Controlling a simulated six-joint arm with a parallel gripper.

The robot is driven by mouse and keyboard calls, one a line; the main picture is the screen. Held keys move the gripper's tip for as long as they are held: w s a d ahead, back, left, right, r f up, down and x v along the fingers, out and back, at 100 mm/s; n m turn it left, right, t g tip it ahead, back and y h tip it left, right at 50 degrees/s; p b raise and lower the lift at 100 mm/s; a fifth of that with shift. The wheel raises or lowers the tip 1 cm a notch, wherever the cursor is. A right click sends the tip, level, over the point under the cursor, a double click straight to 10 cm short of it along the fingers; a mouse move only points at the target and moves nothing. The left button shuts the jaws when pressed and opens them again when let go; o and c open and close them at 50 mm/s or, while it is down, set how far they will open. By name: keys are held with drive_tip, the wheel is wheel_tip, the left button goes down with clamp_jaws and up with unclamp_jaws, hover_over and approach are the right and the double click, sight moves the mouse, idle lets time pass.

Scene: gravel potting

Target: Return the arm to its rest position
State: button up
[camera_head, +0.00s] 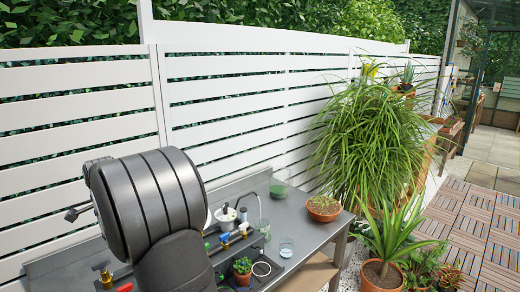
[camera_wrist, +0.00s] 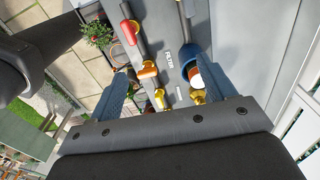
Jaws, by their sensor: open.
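My gripper (camera_wrist: 165,82) shows in the wrist view as two blue fingers spread wide apart, with nothing held between them. Beyond the fingers lies a grey panel with pipes, brass fittings and coloured valve handles. The nearest fittings appear between the fingertips in the picture; I cannot tell how far off they are. In the head view my dark arm fills the lower left and covers part of the grey bench (camera_head: 318,240). The gripper itself is not visible there.
Valves with blue handles (camera_head: 224,238), a small potted plant (camera_head: 243,268), a clear glass (camera_head: 286,249), a greenish glass vessel (camera_head: 279,186) and a terracotta bowl of plants (camera_head: 323,208) stand on the bench. A white slatted fence (camera_head: 225,100) runs behind. Large potted plants stand right.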

drive_tip(key=w+d+r+m, duration=0.6)
drive_tip(key=w+d+m, duration=0.3)
drive_tip(key=d, duration=0.4)
drive_tip(key=a+f, duration=0.5)
drive_tip(key=a, duration=0.4)
drive_tip(key=shift+s+f, duration=0.2)
drive_tip(key=shift+s, duration=0.15)
